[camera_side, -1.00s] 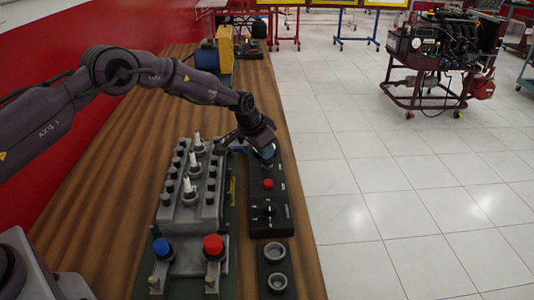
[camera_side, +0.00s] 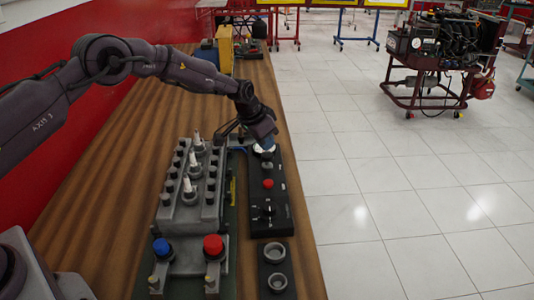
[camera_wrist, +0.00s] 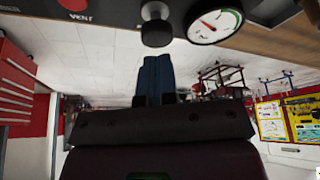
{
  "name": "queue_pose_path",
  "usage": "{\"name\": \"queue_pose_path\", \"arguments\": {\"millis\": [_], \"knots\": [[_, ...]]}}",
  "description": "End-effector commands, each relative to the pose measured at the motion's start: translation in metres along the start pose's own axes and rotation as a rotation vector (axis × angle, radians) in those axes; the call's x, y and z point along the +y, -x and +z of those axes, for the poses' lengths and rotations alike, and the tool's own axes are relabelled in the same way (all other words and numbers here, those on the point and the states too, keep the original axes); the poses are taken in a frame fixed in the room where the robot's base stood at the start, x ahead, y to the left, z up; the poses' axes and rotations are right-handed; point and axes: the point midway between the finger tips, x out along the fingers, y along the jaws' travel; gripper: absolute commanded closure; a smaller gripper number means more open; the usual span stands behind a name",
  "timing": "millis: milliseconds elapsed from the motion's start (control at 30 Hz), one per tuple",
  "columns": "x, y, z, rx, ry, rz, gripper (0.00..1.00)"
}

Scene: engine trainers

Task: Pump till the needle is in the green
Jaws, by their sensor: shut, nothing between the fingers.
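My gripper (camera_wrist: 157,60) has blue fingers pressed together, with nothing held, in the wrist view. Its tips point at a round black knob (camera_wrist: 156,25), with a small gap visible between them. Beside the knob is a round white gauge (camera_wrist: 215,22) with a green arc along one side. Its red needle appears to point away from the green arc, though the dial is small and tilted. In the side view the gauge (camera_side: 263,149) is just below the gripper's body on the black panel (camera_side: 267,190). The fingertips and knob are hard to make out there.
A red button (camera_side: 268,183) and a black rotary knob (camera_side: 268,209) lie nearer on the panel. The wrist view shows a red button labelled VENT (camera_wrist: 73,4). A grey engine block (camera_side: 188,205) with upright plugs stands left of the panel. Open floor lies right of the bench.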

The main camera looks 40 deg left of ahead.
Motion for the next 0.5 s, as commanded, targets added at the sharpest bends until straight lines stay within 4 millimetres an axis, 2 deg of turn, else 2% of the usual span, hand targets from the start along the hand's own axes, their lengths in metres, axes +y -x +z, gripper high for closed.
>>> {"name": "queue_pose_path", "arguments": {"millis": [500], "knots": [[0.0,-0.005,0.0021,-0.001,0.0,0.0,1.0]]}}
